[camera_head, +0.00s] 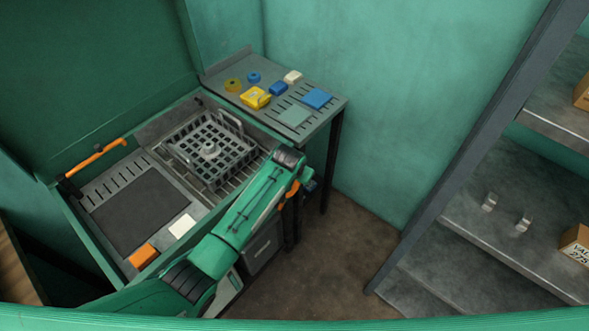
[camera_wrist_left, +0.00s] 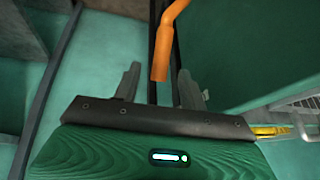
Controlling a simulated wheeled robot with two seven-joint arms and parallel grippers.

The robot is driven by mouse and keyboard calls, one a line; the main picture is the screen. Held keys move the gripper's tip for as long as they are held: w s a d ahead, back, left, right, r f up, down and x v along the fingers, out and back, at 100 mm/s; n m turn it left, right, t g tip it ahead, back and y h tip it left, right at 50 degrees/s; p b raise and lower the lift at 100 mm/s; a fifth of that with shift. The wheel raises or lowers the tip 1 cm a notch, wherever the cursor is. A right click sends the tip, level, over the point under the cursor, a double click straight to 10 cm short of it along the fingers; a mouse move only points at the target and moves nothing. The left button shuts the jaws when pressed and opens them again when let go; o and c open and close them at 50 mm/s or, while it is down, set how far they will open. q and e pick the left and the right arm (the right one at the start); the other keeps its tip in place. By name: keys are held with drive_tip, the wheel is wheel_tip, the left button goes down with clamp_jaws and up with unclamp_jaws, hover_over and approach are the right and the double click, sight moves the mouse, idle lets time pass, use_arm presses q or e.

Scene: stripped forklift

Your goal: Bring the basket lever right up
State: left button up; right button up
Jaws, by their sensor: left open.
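The basket (camera_head: 212,146), a dark metal grid with raised handles, sits in the right bay of the green wash station. An orange lever (camera_wrist_left: 163,50) shows in the left wrist view, bent near its top, its lower end hanging between the fingers. My left gripper (camera_wrist_left: 158,84) is open, one finger on each side of the lever; I cannot tell whether either touches it. In the head view my left arm reaches across the station's right front corner and hides the gripper. An orange bit shows beside the wrist, possibly the lever. My right gripper is in neither view.
The station's left bay has a dark mat (camera_head: 138,210), a white block (camera_head: 182,226) and an orange block (camera_head: 143,256). An orange bar handle (camera_head: 97,157) is at its left edge. A side table (camera_head: 325,110) holds several small items. Shelves (camera_head: 480,215) stand right; floor between is clear.

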use_arm(q)
drive_tip(key=b+v, duration=0.1)
drive_tip(key=v, duration=0.7)
drive_tip(key=shift+r, duration=0.1)
drive_tip(key=s+a+f+n+g, duration=0.1)
drive_tip(key=s+a+f, duration=0.4)
drive_tip(key=f, duration=0.7)
drive_tip(key=s+a+f+n+g, duration=0.1)
drive_tip(key=s+a+f, duration=0.3)
drive_tip(key=s+f, duration=0.6)
drive_tip(key=s+a+f+n, duration=0.1)
drive_tip(key=s+a+f, duration=0.3)
drive_tip(key=f, duration=1)
drive_tip(key=s+a+f, duration=0.4)
drive_tip(key=s+f, duration=0.1)
drive_tip(key=s, duration=0.6)
drive_tip(key=s+a+f+g+y, duration=0.1)
drive_tip(key=s+a+f, duration=0.3)
drive_tip(key=s, duration=0.8)
drive_tip(key=s+a+f+n+g, duration=0.1)
drive_tip(key=s+a+f, duration=0.4)
drive_tip(key=s, duration=0.7)
drive_tip(key=shift+s+f+y, duration=0.15)
drive_tip(key=shift+f+y, duration=0.15)
drive_tip(key=shift+f, duration=0.1)
